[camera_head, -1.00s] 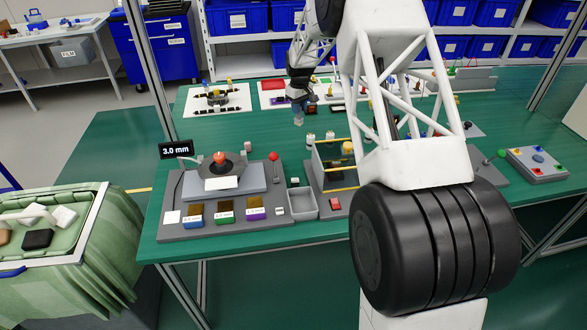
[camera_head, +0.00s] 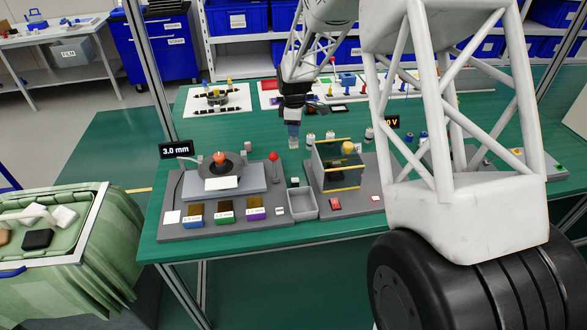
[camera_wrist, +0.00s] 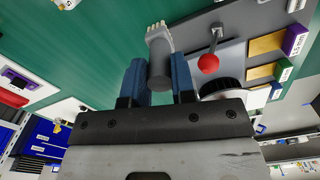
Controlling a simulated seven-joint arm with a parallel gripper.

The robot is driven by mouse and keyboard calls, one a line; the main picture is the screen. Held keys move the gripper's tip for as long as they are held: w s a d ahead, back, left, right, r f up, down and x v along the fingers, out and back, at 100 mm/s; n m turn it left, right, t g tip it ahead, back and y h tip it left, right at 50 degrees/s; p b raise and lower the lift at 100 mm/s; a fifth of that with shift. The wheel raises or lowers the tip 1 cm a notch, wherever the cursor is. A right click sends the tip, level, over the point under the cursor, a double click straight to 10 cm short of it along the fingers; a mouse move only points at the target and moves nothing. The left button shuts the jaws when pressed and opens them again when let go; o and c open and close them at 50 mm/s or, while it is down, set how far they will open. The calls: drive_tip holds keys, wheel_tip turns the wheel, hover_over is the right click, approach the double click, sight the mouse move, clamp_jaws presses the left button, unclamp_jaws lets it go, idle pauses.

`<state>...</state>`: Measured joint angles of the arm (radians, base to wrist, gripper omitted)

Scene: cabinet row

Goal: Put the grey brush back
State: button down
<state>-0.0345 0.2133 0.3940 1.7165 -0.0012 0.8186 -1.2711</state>
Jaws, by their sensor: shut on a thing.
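The grey brush (camera_wrist: 159,55) is between the two blue fingers of my gripper (camera_wrist: 159,80) in the wrist view. Its pale bristles point away from the palm, toward the top of the picture. In the head view my gripper (camera_head: 293,122) hangs above the green bench, left of the clear-sided box, with the brush (camera_head: 293,142) pointing down below it. My gripper is shut on the brush. I cannot tell exactly how high the bristles are above the bench.
A small grey open bin (camera_head: 302,205) stands at the bench's front. The clear box (camera_head: 338,163) with yellow edges is right of my gripper. The red-knobbed lever (camera_head: 273,157) and the station with a 3.0 mm display (camera_head: 176,150) are at left. Small cylinders stand near the box.

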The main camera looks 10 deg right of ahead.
sight(294, 147)
drive_tip(key=shift+f, duration=0.1)
idle(0.3)
drive_tip(key=shift+f, duration=2.95)
drive_tip(key=shift+f, duration=1.9)
drive_tip(key=shift+f, duration=0.1)
drive_tip(key=c, duration=1)
unclamp_jaws()
drive_tip(key=shift+o, duration=0.2)
